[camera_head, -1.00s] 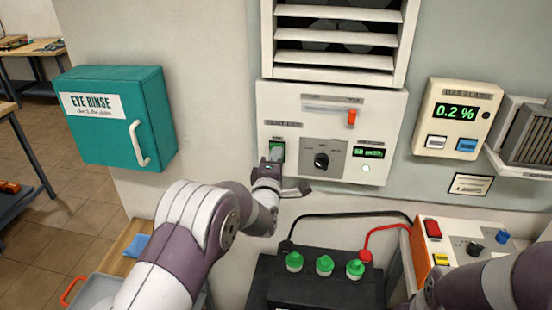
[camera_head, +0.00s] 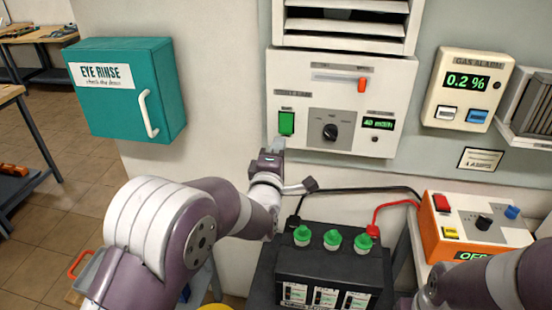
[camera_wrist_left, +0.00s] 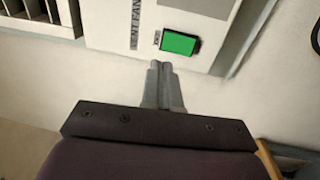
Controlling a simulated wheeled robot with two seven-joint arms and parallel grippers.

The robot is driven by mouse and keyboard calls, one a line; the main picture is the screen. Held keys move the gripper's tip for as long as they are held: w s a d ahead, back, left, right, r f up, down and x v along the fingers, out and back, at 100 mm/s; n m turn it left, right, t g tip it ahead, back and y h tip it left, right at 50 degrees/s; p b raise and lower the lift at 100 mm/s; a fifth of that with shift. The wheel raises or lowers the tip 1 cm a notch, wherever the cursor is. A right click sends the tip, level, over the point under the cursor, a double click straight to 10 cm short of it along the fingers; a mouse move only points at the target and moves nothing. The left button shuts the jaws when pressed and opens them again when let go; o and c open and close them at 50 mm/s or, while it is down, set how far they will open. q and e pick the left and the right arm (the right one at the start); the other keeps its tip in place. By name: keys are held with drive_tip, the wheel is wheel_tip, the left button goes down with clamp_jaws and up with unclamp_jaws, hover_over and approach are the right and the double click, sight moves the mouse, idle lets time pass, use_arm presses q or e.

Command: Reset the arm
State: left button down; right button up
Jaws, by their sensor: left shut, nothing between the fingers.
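My left gripper (camera_head: 277,146) is shut and empty, just below the lit green switch (camera_head: 286,123) on the vent fan panel (camera_head: 398,75). In the left wrist view the shut fingers (camera_wrist_left: 160,68) point up toward the green switch (camera_wrist_left: 180,44), apart from it as far as I can tell. The panel has a black knob (camera_head: 330,132), an orange-red slider (camera_head: 361,86) and a small green-lit display (camera_head: 378,124). My right arm shows only in part at the bottom right; its gripper is not in view.
A black battery (camera_head: 334,262) with green caps stands below the panel. Beside it is an orange and white charger box (camera_head: 478,225), with black and red cables between. A teal eye rinse cabinet (camera_head: 125,90) and a gas alarm (camera_head: 468,89) hang on the wall.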

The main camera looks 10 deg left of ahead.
use_arm(q)
drive_tip(key=s+f+m+g+h, duration=0.1)
drive_tip(key=s+f+m+g, duration=1)
drive_tip(key=f, duration=0.4)
drive_tip(key=s+a+f+m+g, duration=0.1)
drive_tip(key=s+a+m+g, duration=0.2)
drive_tip(key=s, duration=0.6)
drive_tip(key=s+a+f+m+g+y, duration=0.1)
drive_tip(key=s+a+m+g, duration=0.2)
drive_tip(key=s, duration=0.7)
drive_tip(key=shift+f+m+g, duration=0.3)
drive_tip(key=shift+m+g, duration=0.1)
drive_tip(key=shift+m, duration=0.2)
use_arm(e)
drive_tip(key=shift+s+f, duration=0.1)
drive_tip(key=shift+s, duration=0.3)
use_arm(q)
drive_tip(key=shift+a, duration=0.1)
drive_tip(key=shift+s, duration=0.1)
use_arm(e)
drive_tip(key=shift+s, duration=0.1)
